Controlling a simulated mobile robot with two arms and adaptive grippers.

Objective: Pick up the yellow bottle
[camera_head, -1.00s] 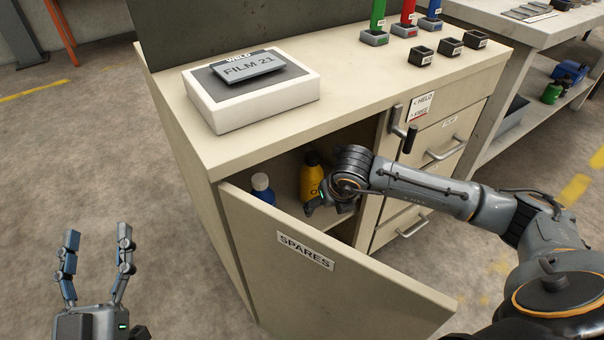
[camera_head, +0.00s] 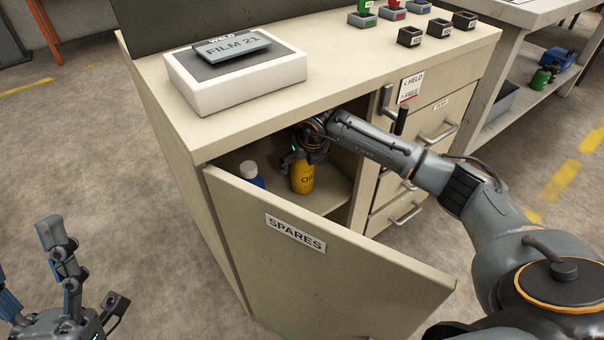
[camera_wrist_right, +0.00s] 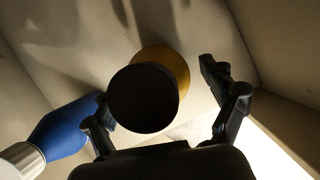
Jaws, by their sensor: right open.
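The yellow bottle (camera_head: 302,180) stands upright inside the open cabinet; its top is hidden by my right gripper in the head view. In the right wrist view I see its round black cap (camera_wrist_right: 143,98) from above, with a yellow rim (camera_wrist_right: 172,62) of the body behind it. My right gripper (camera_head: 304,152) is over the bottle's top. Its fingers (camera_wrist_right: 166,108) are apart, one on each side of the cap, with a visible gap at the right finger. My left gripper (camera_head: 36,272) is open and empty at the lower left, far from the cabinet.
A blue bottle with a white cap (camera_head: 251,172) stands left of the yellow one, close to a right finger in the wrist view (camera_wrist_right: 62,132). The open SPARES door (camera_head: 320,255) stands in front.

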